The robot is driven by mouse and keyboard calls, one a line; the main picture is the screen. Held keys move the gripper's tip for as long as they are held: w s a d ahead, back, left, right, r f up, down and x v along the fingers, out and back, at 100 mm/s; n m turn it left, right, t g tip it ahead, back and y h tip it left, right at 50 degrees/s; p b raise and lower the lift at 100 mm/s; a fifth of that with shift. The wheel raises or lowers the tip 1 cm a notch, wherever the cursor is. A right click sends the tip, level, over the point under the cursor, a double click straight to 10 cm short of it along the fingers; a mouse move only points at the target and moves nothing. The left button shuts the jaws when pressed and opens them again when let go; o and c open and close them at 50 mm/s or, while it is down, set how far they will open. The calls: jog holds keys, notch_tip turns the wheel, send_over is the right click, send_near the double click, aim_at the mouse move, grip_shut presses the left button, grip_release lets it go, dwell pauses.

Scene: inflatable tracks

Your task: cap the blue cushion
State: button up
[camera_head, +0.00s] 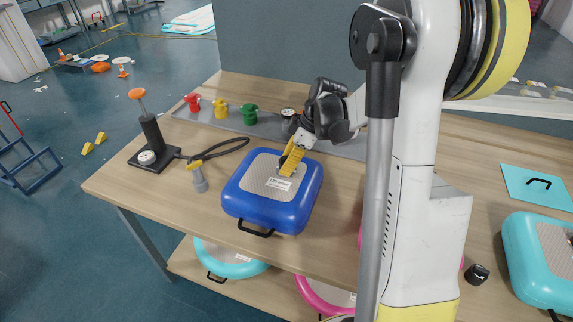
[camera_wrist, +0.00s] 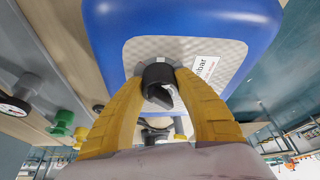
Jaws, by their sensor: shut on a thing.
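The blue cushion (camera_head: 272,192) lies flat on the wooden table, with a grey textured top panel, a white label and a black handle at its front. It also shows in the wrist view (camera_wrist: 110,30). My gripper (camera_head: 290,163) is over its top panel, pointing down. In the wrist view, my gripper's yellow fingers (camera_wrist: 163,85) are shut on a black, round, cap-like piece (camera_wrist: 158,72) at the cushion's panel. The piece looks close to or touching the panel. The fingers hide its sides, and I cannot tell whether it is seated on a valve.
Red (camera_head: 193,103), yellow (camera_head: 220,108) and green (camera_head: 249,113) pieces stand on a grey strip behind. A small black piece (camera_head: 476,274) and turquoise cushion (camera_head: 540,255) lie right.

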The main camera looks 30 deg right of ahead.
jog(key=shift+n, duration=0.8)
jog(key=shift+g, duration=0.3)
jog(key=n, duration=0.2)
jog(key=n+g+y, duration=0.1)
jog(key=n, duration=0.1)
jog(key=shift+n+g, duration=0.3)
jog(key=o, duration=1)
jog(key=shift+o, duration=0.2)
jog(key=v, duration=1.2)
jog(key=shift+a, duration=0.15)
